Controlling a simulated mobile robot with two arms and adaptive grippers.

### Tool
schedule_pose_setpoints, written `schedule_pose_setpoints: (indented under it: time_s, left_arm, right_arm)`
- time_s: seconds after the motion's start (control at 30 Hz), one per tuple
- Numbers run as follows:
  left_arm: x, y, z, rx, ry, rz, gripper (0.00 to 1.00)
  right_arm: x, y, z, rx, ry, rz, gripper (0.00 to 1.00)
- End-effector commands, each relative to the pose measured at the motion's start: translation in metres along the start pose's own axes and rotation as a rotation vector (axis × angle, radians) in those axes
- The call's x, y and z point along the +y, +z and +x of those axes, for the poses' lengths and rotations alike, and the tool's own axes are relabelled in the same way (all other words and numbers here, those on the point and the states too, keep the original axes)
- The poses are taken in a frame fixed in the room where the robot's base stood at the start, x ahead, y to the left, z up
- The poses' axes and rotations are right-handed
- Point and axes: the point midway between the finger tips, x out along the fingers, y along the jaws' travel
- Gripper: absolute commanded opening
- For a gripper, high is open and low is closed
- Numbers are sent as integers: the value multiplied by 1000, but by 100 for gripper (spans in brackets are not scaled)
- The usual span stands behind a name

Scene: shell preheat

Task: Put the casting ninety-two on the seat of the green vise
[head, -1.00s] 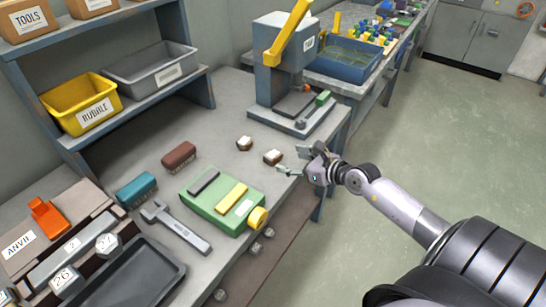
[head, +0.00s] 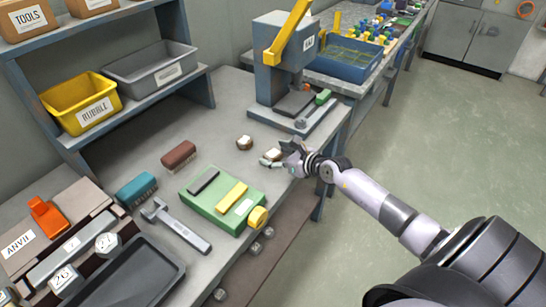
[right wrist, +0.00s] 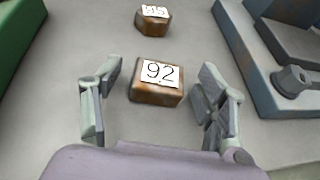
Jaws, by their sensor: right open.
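The casting ninety-two (right wrist: 156,93) is a small rusty block with a white "92" label on top. It stands on the bench between the open fingers of my right gripper (right wrist: 160,105), slightly beyond them and apart from both. In the head view the casting (head: 272,154) is partly hidden by that gripper (head: 278,158). The green vise (head: 208,215) lies to the left on the bench, with a dark bar, a yellow bar and a yellow round knob. My left gripper is out of view.
Another labelled casting (right wrist: 153,20), perhaps "95", stands just behind. The blue-grey press (head: 270,85) stands to the right at the back. A dark tray (head: 135,278) is at front left.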

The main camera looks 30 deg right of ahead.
Motion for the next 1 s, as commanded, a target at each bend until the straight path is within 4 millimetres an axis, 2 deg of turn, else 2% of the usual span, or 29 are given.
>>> schedule_pose_setpoints:
  time_s: [0.07, 0.93, 1.0]
  left_arm:
    - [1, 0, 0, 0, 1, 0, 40]
    - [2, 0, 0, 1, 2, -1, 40]
    - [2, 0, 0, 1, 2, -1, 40]
  right_arm:
    - [0, 0, 0, 0, 0, 0, 66]
    - [0, 0, 0, -1, 0, 0, 8]
    - [0, 0, 0, -1, 0, 0, 8]
